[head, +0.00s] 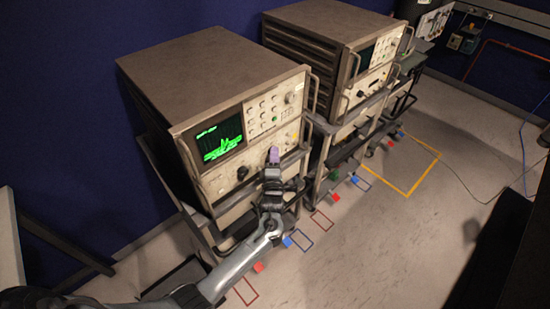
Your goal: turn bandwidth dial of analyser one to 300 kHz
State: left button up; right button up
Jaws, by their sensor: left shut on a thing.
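The nearer analyser (170,68) is a brown-topped unit on a cart, its green screen (220,140) lit with a spectrum trace. I take it to be analyser one; no label is readable. My left gripper (273,157) reaches up from below to the right part of its lower front panel. Its purple-tipped fingers are shut on a dial there, which they hide. The dial's scale and setting cannot be read. A dark knob (242,172) shows on the panel to the left of the gripper. My right gripper is not in view.
A second analyser (330,20) stands on a cart behind to the right. Metal handles (309,95) stick out at the nearer analyser's right edge. Coloured blocks and taped outlines lie on the floor, including a yellow square (408,190). Cables run across the floor at right.

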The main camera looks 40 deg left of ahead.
pick_arm(q)
jog(key=shift+c, duration=0.8)
jog(key=m+g+p, duration=0.1)
jog(key=p, duration=0.2)
jog(key=m+g+h+p, duration=0.1)
jog(key=m+g+p, duration=0.1)
jog(key=p, duration=0.2)
jog(key=r+m+g+h+p, duration=0.1)
jog(key=g+p, duration=0.1)
jog(key=p, duration=0.2)
jog(key=shift+w+m, duration=0.1)
jog(key=shift+m, duration=0.3)
jog(key=o, duration=1)
jog(key=shift+o, duration=0.2)
